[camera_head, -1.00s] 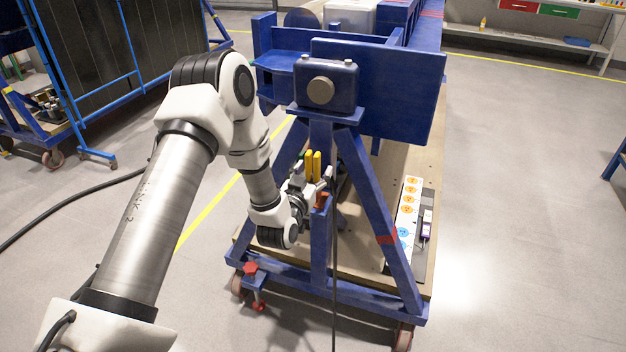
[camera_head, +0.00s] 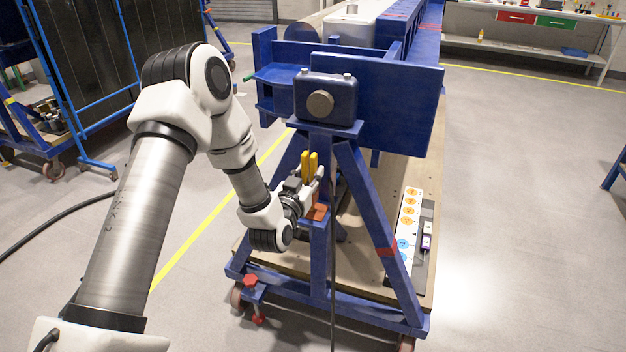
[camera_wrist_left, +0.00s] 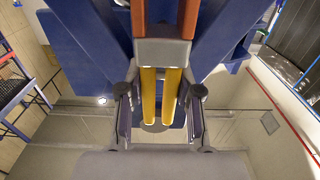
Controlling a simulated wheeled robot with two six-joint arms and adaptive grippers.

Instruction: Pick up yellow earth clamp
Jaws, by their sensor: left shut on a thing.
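The yellow earth clamp (camera_head: 309,167) shows as two upright yellow handles beside the front post of the blue jig. In the left wrist view its two handles (camera_wrist_left: 149,96) lie side by side between the fingers, below a grey and orange-red block. My left gripper (camera_head: 306,184) is shut on the clamp, with a finger on each side of the handles. The same gripper (camera_wrist_left: 159,112) shows in the left wrist view. The clamp's lower part is hidden by the gripper. I cannot tell whether the clamp still touches the post. My right gripper is not in view.
The blue jig frame (camera_head: 372,205) stands close around the gripper, with slanted legs and a wooden base. A dark cable (camera_head: 333,270) hangs in front of it. An orange-red block (camera_head: 318,212) sits on the short post. Floor to the right is clear.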

